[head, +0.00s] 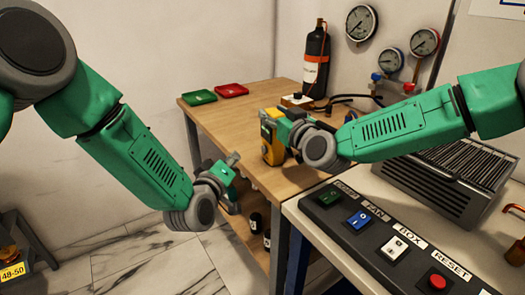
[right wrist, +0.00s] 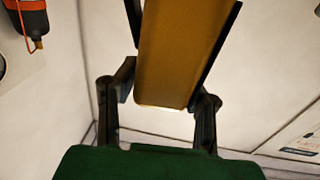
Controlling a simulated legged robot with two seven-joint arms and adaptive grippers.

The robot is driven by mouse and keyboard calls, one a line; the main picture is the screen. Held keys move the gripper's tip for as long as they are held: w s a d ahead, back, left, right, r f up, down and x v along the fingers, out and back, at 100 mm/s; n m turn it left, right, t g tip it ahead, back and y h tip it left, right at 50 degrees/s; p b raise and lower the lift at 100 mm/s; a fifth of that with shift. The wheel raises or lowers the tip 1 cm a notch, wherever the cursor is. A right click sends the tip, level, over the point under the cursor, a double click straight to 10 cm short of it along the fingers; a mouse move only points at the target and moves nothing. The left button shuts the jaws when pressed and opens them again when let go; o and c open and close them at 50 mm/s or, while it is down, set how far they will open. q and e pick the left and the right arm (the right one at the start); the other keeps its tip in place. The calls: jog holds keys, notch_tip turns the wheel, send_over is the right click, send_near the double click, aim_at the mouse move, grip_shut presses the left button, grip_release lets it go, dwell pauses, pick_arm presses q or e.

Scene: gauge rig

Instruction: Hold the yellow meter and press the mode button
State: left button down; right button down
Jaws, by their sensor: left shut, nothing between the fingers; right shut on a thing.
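That gripper is shut on the meter. In the right wrist view the meter (right wrist: 180,55) is a broad dark-yellow body with black edges, between the two fingers of the right gripper (right wrist: 160,95). Its face and the mode button cannot be made out in either view. My left gripper (head: 232,160) is shut and empty, in front of the table's left side, apart from the meter and left of it.
A green tray (head: 200,98) and a red tray (head: 231,90) lie at the table's back left. A black bottle (head: 316,62) and several gauges (head: 361,23) stand behind. A switch panel (head: 385,240) and a ribbed grey box (head: 445,180) are at right.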

jog(key=c, duration=0.9)
grip_release()
jog(key=shift+s+d, duration=0.1)
